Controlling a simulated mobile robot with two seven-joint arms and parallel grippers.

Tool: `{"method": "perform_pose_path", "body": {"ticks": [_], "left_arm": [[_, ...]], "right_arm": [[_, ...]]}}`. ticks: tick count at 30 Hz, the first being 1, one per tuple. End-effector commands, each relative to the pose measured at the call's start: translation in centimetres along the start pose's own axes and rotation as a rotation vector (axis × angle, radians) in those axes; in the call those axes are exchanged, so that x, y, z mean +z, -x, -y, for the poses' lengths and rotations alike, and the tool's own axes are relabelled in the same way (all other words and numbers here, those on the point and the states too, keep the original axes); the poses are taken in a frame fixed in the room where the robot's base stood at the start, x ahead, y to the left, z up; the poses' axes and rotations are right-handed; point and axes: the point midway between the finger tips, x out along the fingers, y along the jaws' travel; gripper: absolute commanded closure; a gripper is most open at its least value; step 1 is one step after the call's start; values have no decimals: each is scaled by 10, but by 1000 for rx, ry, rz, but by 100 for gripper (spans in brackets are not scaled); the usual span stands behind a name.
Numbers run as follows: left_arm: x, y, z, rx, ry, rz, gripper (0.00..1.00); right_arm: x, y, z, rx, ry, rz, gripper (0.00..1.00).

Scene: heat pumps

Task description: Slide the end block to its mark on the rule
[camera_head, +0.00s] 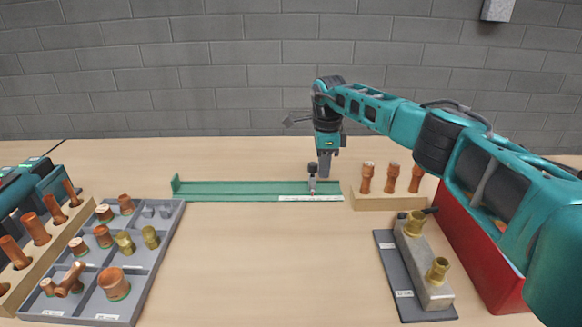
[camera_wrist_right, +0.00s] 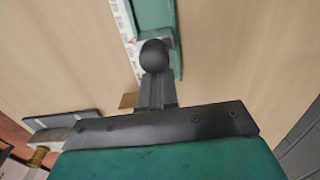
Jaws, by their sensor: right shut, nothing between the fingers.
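A long green rule (camera_head: 240,190) lies across the middle of the table, with a raised stop at its left end and a white scale strip along its front right part. The grey end block (camera_head: 312,184) with a round black knob (camera_head: 312,168) sits on it near the right end. A small red spot shows at the block's foot. My right gripper (camera_head: 325,172) is shut and points down beside the knob. In the right wrist view the shut fingers (camera_wrist_right: 156,92) reach toward the knob (camera_wrist_right: 153,55); I cannot tell whether they touch. The left gripper is not seen.
A wooden rack of copper fittings (camera_head: 390,202) stands close right of the rule. A grey plate with a brass-fitted block (camera_head: 424,264) and a red bin (camera_head: 480,250) lie further right. A grey sorting tray (camera_head: 165,230) is at left. The table's front middle is clear.

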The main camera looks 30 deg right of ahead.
Motion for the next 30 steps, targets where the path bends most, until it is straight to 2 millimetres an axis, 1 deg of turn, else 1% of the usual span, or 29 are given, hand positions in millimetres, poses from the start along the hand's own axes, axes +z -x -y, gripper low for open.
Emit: {"method": "perform_pose_path", "body": {"ticks": [30], "left_arm": [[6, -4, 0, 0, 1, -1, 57]], "right_arm": [[32, 0, 0, 0, 1, 1, 100]]}}
